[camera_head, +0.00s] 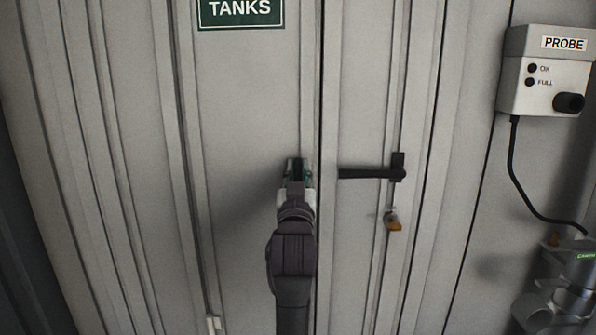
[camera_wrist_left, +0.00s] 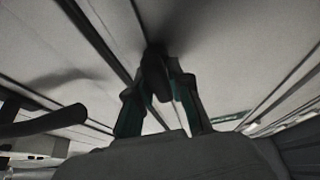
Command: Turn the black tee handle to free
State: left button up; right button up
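My left gripper (camera_head: 297,168) is up against the left door panel, left of the door seam. In the left wrist view its fingers (camera_wrist_left: 158,72) close in around a dark rounded piece, which looks like the black tee handle (camera_wrist_left: 155,78). In the head view the gripper hides most of this handle, so its angle cannot be told. My right gripper is not in view.
A black lever handle (camera_head: 368,173) lies level on the right door, close beside my left gripper. Below it hangs a brass padlock (camera_head: 394,225). A grey PROBE box (camera_head: 545,72) with a cable is at the right, above a metal fitting (camera_head: 570,285).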

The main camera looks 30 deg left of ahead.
pick_arm(q)
jog(key=o, duration=0.4)
jog(key=shift+r, duration=0.1)
notch_tip(320, 180, up, 10)
dwell(0.4)
dwell(0.3)
